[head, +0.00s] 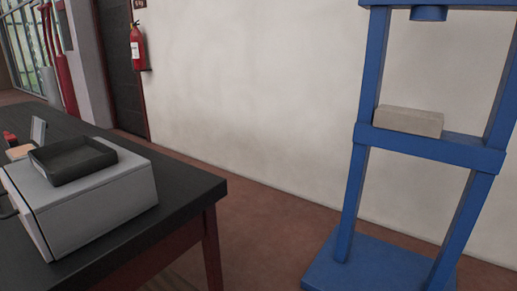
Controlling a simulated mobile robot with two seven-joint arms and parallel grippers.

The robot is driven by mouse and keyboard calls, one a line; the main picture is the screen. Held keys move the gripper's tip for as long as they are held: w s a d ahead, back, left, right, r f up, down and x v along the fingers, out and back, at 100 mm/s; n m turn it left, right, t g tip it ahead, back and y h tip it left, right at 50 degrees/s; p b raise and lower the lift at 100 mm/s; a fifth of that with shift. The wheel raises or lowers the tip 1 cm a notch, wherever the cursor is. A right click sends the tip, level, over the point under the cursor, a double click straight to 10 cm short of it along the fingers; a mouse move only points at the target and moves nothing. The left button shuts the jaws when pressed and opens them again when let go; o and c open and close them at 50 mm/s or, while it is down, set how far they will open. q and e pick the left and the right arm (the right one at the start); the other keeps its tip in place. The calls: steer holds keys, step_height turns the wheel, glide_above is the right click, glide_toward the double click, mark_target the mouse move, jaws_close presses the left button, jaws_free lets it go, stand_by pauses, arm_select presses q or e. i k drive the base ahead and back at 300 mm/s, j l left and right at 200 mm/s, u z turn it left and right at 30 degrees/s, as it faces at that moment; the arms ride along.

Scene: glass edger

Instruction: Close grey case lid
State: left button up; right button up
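A light grey box-shaped case (100,207) sits on the dark tabletop at the left of the head view. A dark curved handle (9,212) shows at the case's left side, cut by the picture edge. Neither of my grippers is in view.
The dark table (190,190) has a bare right corner. Small items, including a red one (9,138), lie behind the case. A blue press frame (430,147) holding a beige block (408,121) stands right. A fire extinguisher (137,47) hangs behind. Floor between is clear.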

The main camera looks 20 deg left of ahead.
mark_target(38, 127)
steer(key=i+l+u, duration=0.2)
steer(key=u, duration=0.25)
steer(key=i+l+u, duration=0.3)
steer(key=u, duration=0.2)
steer(key=i+l+u, duration=0.25)
steer(key=u, duration=0.2)
steer(key=i+l+u, duration=0.1)
steer(key=l+u, duration=0.35)
steer(key=i+l+u, duration=0.1)
steer(key=l+u, duration=0.25)
steer(key=l, duration=0.15)
steer(key=l+u, duration=0.35)
steer(key=l, duration=0.15)
steer(key=l+u, duration=0.3)
steer(key=l, duration=0.25)
steer(key=i, duration=0.05)
